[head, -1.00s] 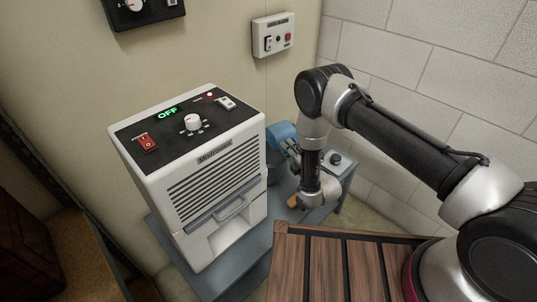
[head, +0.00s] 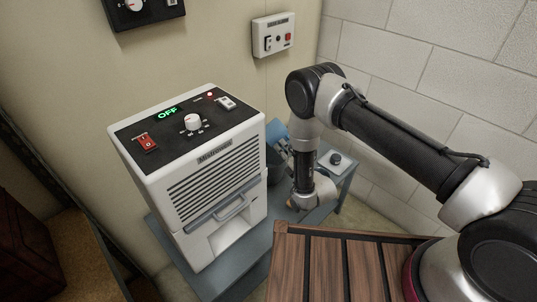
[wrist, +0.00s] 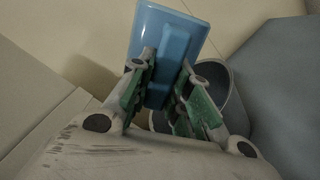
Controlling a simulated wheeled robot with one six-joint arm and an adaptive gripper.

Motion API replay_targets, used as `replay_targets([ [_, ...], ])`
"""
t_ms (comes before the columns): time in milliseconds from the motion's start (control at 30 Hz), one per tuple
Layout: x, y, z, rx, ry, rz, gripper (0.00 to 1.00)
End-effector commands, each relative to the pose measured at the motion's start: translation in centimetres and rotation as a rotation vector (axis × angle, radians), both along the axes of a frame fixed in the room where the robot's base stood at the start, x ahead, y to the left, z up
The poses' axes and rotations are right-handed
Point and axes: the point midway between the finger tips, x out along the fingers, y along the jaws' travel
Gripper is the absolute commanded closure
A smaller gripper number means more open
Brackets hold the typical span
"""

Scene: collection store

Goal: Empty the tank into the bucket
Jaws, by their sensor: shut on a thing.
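My gripper (wrist: 165,75) is shut on the blue tank (wrist: 170,35), its green-padded fingers on either side of it. In the head view the tank (head: 275,132) shows tilted behind the right edge of the white dehumidifier (head: 205,185), partly hidden by it and by my wrist. The dark grey bucket (wrist: 237,100) stands behind and beside the tank in the wrist view, its rim partly hidden by tank and fingers. The tank looks to be over or beside the bucket's opening; I cannot tell exactly. No water is visible. The dehumidifier's display reads OFF.
A slatted wooden top (head: 340,265) is in front. A wall box (head: 273,35) hangs above; a block wall closes the right side.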

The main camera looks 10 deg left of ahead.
Motion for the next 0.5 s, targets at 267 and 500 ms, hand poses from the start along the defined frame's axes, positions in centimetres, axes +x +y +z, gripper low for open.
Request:
replay_targets([
  [267, -0.6, 0.9, 0.0, -0.138, -0.106, 0.0, 1.0],
  [500, -0.7, 1.0, 0.0, -0.184, -0.14, -0.001, 1.0],
])
